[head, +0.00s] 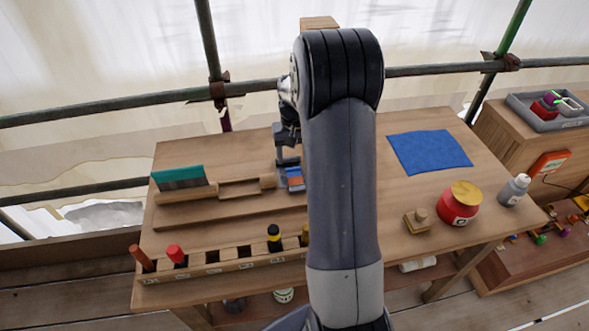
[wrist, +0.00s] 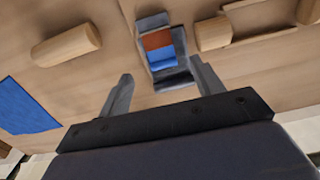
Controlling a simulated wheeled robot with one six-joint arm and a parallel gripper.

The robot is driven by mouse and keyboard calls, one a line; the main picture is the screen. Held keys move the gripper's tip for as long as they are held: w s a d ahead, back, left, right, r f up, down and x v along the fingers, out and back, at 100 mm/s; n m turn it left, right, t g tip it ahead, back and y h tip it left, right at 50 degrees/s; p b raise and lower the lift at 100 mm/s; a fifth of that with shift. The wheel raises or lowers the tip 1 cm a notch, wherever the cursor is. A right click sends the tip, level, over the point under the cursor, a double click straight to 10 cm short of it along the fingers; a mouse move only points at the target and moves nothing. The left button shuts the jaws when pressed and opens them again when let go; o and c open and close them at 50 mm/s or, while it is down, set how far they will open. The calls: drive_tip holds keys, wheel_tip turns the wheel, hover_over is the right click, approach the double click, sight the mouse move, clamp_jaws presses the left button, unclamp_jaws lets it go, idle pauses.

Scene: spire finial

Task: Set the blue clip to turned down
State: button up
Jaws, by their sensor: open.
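A small piece with blue and orange-brown faces on a grey base shows in the wrist view (wrist: 160,45), beyond and between my fingertips. It looks like the blue clip, but I cannot tell which way it is turned. In the head view this blue piece (head: 294,179) sits at the wooden holder's right end, partly hidden by my arm. My gripper (wrist: 161,68) is open, with nothing between its fingers. In the head view my gripper is partly hidden behind my arm, above the table near the piece.
A wooden holder (head: 215,190) with a teal-edged scraper (head: 180,178) stands left of the piece. A slotted rack (head: 212,263) with handled tools lines the table's front. A blue cloth (head: 430,151), red pot (head: 460,204) and grey bottle (head: 514,190) are at right.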

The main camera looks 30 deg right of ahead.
sight(294, 175)
wheel_tip(294, 175, down, 7)
drive_tip(key=shift+f+p, duration=0.1)
drive_tip(key=shift+p, duration=0.3)
drive_tip(key=shift+c, duration=0.5)
drive_tip(key=c, duration=0.9)
drive_tip(key=shift+w+g+p, duration=0.2)
drive_tip(key=shift+g+p, duration=0.2)
drive_tip(key=shift+w+d+f+g+y+p, duration=0.15)
drive_tip(key=shift+f+g+y+p, duration=0.25)
drive_tip(key=shift+g, duration=0.6)
drive_tip(key=o, duration=1)
drive_tip(key=shift+r, duration=0.1)
